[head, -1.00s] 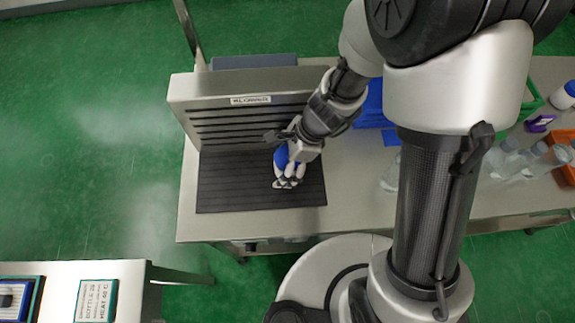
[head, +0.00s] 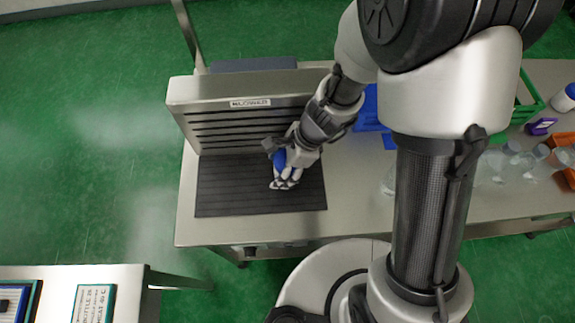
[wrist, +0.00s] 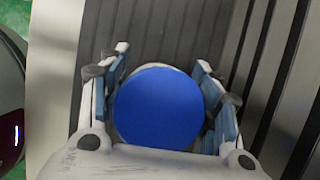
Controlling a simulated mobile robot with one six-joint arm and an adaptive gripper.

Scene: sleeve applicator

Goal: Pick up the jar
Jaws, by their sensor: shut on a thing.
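The jar shows in the wrist view as a round blue lid (wrist: 158,107) with a pale rim behind it, between the two fingers. My gripper (wrist: 160,92) is shut on the jar, one finger on each side. In the head view the jar's blue part (head: 279,159) shows at my gripper (head: 284,178), over the dark ribbed mat in front of the slatted machine. The lower part of the jar is hidden by the gripper and lid. I cannot tell whether the jar touches the mat.
The slatted metal machine (head: 235,90) stands close behind the gripper. The dark mat (head: 225,195) has free room to the left. Clear bottles (head: 497,165), a purple box (head: 541,127), an orange bin (head: 563,140) and a blue bin (head: 370,112) are to the right.

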